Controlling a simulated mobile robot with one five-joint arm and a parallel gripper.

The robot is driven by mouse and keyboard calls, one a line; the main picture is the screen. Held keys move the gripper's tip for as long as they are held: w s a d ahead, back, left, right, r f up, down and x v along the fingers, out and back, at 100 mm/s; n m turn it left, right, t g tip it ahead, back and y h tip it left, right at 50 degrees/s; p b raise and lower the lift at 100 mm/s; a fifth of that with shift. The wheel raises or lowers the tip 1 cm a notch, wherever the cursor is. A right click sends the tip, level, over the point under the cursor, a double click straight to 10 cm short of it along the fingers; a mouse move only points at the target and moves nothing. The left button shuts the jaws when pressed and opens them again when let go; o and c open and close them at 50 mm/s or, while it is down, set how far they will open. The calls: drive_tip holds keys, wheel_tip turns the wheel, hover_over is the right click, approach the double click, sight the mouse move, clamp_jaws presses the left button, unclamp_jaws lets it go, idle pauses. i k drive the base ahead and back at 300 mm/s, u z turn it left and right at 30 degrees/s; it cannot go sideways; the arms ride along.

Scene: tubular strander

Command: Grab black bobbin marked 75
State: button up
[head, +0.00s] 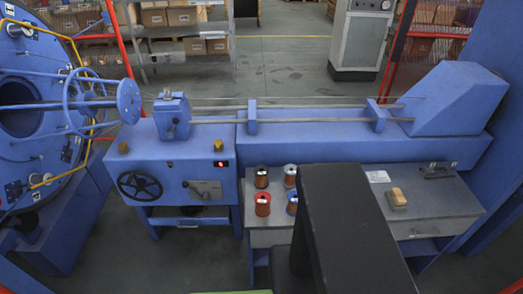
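Several small bobbins wound with copper-coloured wire stand upright in two rows on the grey work table (432,202). The bobbin at the back left has a dark, black-looking flange (261,177) with a pale label; its number is too small to read. Beside it at the back right is a pale grey bobbin (290,176). In front stand a red bobbin (263,205) and a blue bobbin (292,203), the blue one close to my black arm part. My gripper is not in view.
A wood-coloured block or brush (397,198), a paper (378,176) and a dark tool (439,171) lie on the table's right side. The blue machine bed (330,153) rises behind the table. A control box with a black handwheel (139,186) stands left.

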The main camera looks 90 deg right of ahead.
sight(260, 172)
drive_tip(key=z, duration=4.5)
drive_tip(key=i, duration=0.1)
drive_tip(key=u, duration=2.25)
drive_tip(key=k, duration=0.15)
drive_tip(key=z, duration=2.2)
drive_tip(key=k, duration=0.95)
drive_tip(key=u, duration=0.15)
drive_tip(key=i, duration=0.9)
drive_tip(key=z, duration=0.1)
